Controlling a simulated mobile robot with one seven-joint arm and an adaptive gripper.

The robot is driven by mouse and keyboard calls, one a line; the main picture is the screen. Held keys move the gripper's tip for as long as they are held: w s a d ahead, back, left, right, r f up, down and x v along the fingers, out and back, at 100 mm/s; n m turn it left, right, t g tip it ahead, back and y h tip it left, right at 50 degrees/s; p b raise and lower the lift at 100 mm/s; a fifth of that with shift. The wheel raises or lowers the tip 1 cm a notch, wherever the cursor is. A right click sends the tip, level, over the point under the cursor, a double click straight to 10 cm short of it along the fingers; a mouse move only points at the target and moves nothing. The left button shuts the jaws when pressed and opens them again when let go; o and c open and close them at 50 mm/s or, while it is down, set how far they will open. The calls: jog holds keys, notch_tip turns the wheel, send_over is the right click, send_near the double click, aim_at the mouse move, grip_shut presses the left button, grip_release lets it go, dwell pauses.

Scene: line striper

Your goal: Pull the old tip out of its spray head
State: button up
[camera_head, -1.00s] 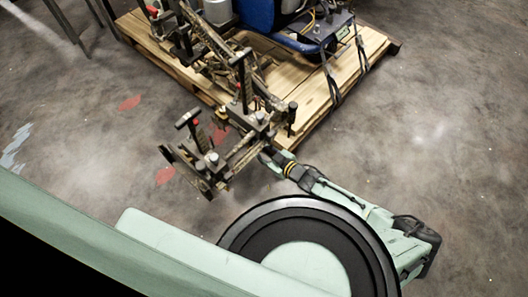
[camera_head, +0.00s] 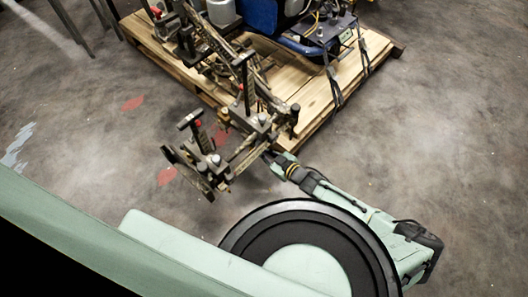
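The line striper's spray carriage (camera_head: 225,158) reaches off the front of the pallet, with dark, dirty metal bars and upright posts. Two spray heads seem to sit on it, one at the left (camera_head: 203,143) and one at the right (camera_head: 256,122). Small red parts show on them; I cannot make out the old tip. My gripper (camera_head: 270,156) is at the right side of the carriage, close to its lower right end. Its fingers are dark and small against the dark frame, so I cannot tell whether they are open, shut or touching anything.
The striper's blue body (camera_head: 262,16) and a grey container (camera_head: 222,12) stand on a wooden pallet (camera_head: 310,95), held by dark straps. Dark metal legs stand at the upper left. The concrete floor (camera_head: 440,130) is clear to the right; red patches mark it at the left.

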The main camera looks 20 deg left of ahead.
grip_shut()
jog(key=shift+s+d, duration=0.25)
jog(key=shift+d, duration=0.35)
jog(key=shift+s+d+p, duration=0.1)
jog(key=shift+s+d, duration=0.15)
jog(key=shift+d, duration=0.45)
jog(key=shift+s+d+p, duration=0.15)
jog(key=shift+s+d, duration=0.15)
jog(key=shift+d, duration=0.45)
jog(key=shift+s+d+p, duration=0.1)
jog(key=shift+s+d, duration=0.15)
jog(key=shift+d, duration=0.45)
